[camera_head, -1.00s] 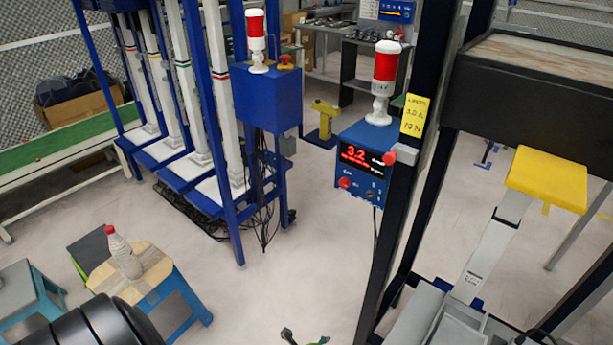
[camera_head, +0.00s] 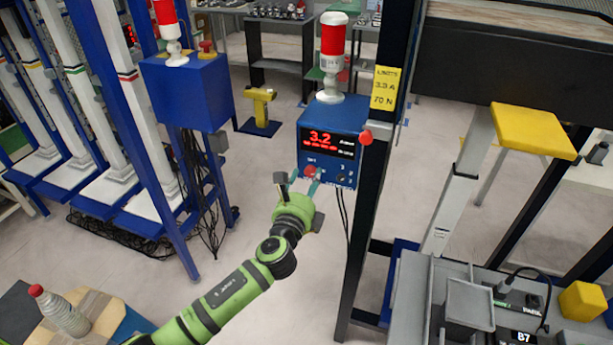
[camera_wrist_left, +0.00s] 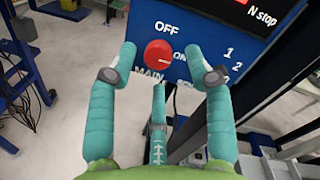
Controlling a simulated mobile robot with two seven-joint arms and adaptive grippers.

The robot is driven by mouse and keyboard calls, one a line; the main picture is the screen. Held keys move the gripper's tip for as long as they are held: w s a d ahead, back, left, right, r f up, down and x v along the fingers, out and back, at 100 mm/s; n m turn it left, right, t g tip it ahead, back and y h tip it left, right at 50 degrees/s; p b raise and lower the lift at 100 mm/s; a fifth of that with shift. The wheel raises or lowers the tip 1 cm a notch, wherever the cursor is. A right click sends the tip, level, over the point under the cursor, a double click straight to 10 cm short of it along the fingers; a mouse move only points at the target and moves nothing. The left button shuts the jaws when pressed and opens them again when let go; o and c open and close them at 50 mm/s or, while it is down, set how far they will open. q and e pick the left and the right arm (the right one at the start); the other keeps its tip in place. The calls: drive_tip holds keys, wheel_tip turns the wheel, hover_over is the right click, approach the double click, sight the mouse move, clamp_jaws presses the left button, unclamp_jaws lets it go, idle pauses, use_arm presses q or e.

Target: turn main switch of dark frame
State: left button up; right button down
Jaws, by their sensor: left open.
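The dark frame (camera_head: 372,200) is a black post with a blue control box (camera_head: 328,117) mounted on its left side. The box has a lit red display reading 3.2. Its red main switch (camera_head: 310,171) is a round knob at the lower left of the box face. In the left wrist view the red knob (camera_wrist_left: 158,54) sits between the labels OFF and ON, above the word MAIN. My left gripper (camera_head: 304,180) is open in front of the knob. In the wrist view its teal fingers (camera_wrist_left: 165,62) stand on both sides of the knob, apart from it. My right gripper is not seen.
A red-and-white beacon (camera_head: 332,55) stands on the box, and a red button (camera_head: 366,137) sticks out at its right. A yellow label (camera_head: 384,87) is on the post. A second blue box (camera_head: 187,92) stands on the blue rack at left. A stool with a bottle (camera_head: 60,311) is lower left.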

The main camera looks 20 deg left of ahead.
use_arm(q)
drive_tip(key=shift+w+a, duration=0.15)
drive_tip(key=shift+w, duration=0.5)
clamp_jaws()
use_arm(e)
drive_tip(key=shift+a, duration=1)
